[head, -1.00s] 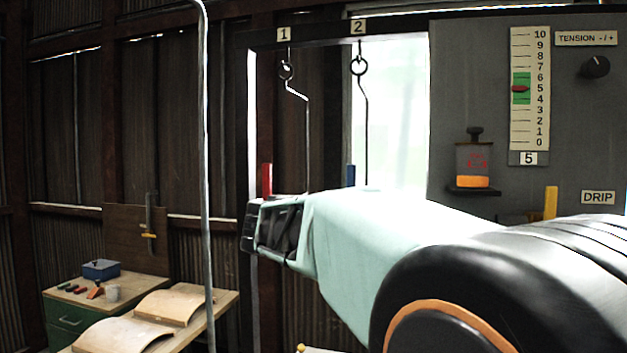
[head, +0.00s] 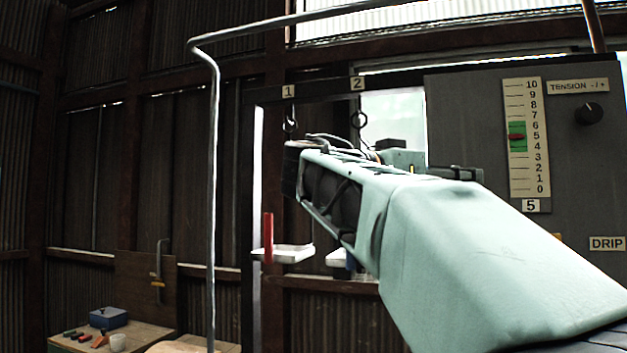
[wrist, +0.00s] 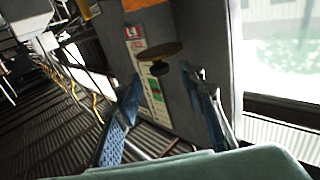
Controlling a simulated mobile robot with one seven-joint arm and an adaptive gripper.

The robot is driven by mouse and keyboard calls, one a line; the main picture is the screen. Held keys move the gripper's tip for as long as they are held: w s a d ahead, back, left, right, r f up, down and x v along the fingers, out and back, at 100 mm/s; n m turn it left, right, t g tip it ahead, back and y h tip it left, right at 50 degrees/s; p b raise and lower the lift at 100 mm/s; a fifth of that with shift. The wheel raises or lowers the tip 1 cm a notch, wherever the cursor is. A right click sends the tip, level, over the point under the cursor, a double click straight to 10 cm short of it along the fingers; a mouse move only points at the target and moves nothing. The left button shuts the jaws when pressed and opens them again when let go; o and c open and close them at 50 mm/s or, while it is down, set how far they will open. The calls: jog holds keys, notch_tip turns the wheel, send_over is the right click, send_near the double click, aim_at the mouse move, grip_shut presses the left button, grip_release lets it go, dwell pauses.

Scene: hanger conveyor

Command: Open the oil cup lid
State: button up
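The oil cup and its lid are not clearly visible in the head view; my pale green arm covers the part of the grey panel (head: 468,110) in front of them. In the wrist view a brownish-gold disc (wrist: 160,50) with a dark round knob-like part (wrist: 160,68) appears ahead, between and beyond the fingertips. I cannot tell for sure whether it belongs to the oil cup. My gripper (wrist: 161,79) is open, its two blue-grey fingers spread with nothing between them. It seems apart from the disc.
The panel carries a tension scale (head: 524,140), a dark knob (head: 588,114) and a DRIP label (head: 607,243). Hooks hang under signs 1 (head: 288,91) and 2 (head: 357,84). A bent grey pipe (head: 214,200) stands left. A workbench (head: 137,335) holds a blue box (head: 103,317).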

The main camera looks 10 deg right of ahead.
jog(key=x, duration=0.5)
jog(key=shift+p, duration=0.4)
grip_shut()
